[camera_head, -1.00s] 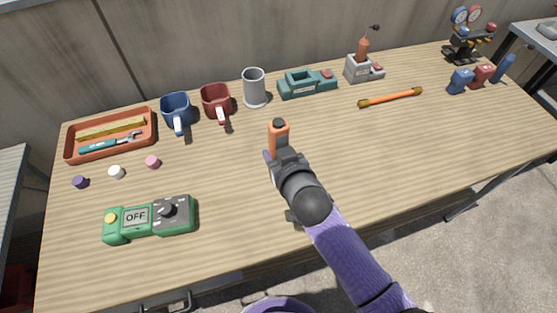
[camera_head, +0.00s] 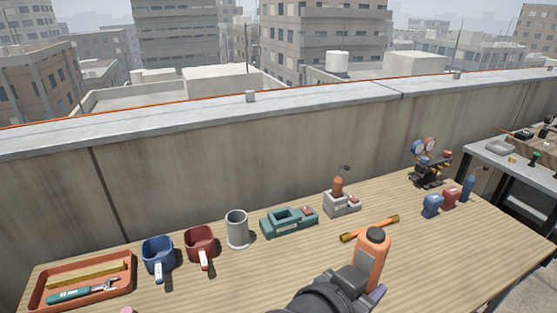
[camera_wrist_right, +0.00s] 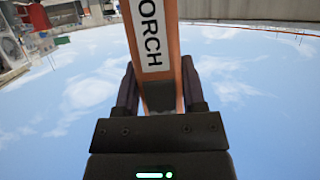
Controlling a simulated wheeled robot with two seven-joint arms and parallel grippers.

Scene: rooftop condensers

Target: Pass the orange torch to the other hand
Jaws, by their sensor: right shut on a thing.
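The orange torch (camera_head: 373,256) with a dark cap is upright in my right gripper (camera_head: 362,281), above the front right part of the workbench. In the right wrist view the torch (camera_wrist_right: 154,45) shows a white label reading "TORCH". The two dark fingers of my right gripper (camera_wrist_right: 158,90) are closed on its sides. My left gripper is in neither view.
On the wooden bench (camera_head: 250,285) stand a red tray (camera_head: 110,291), a blue mug (camera_head: 157,252), a red mug (camera_head: 200,243), a grey cup (camera_head: 237,230), a teal device (camera_head: 289,221) and a gauge set (camera_head: 428,165). An orange-yellow rod (camera_head: 352,236) lies behind the torch. A parapet runs behind.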

